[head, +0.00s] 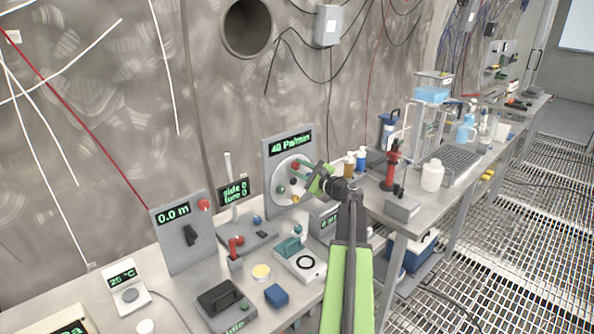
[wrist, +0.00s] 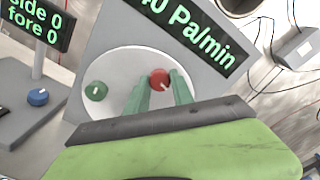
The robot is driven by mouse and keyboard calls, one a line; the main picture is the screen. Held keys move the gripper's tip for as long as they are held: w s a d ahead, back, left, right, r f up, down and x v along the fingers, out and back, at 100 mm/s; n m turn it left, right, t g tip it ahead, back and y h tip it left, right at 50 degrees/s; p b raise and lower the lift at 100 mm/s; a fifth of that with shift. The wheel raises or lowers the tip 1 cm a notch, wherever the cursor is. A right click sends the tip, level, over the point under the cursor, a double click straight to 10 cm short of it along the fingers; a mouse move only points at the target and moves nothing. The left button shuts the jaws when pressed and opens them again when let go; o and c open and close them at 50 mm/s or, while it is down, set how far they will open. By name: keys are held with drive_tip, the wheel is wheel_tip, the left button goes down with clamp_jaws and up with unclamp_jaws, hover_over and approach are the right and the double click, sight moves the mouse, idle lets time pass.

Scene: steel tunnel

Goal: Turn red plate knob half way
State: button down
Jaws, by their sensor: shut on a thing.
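The red knob (wrist: 159,78) sits near the top of a round white plate (wrist: 112,69) on a grey upright panel. A short pale mark on the knob's face points to the lower right in the wrist view. My gripper (wrist: 157,86) has its two green fingers on either side of the red knob and is shut on it. In the head view the red knob (head: 296,166) shows at the tips of my gripper (head: 301,168), which reaches in from the right. The panel's display (head: 290,145) reads 40 Pa/min. My gripper's body hides the lower plate in the wrist view.
A green knob (wrist: 96,91) sits left on the same plate; a yellow knob (head: 296,199) is lower down. A side/fore display (head: 234,191) stands left of the panel. A blue knob (wrist: 38,97) is below it. Bottles and a red-topped stand (head: 391,165) are right of my arm.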

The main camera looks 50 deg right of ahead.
drive_tip(key=shift+m, duration=0.6)
drive_tip(key=c, duration=1.1)
unclamp_jaws()
drive_tip(key=s+a, duration=0.1)
drive_tip(key=s, duration=1.6)
drive_tip(key=shift+s+a, duration=0.15)
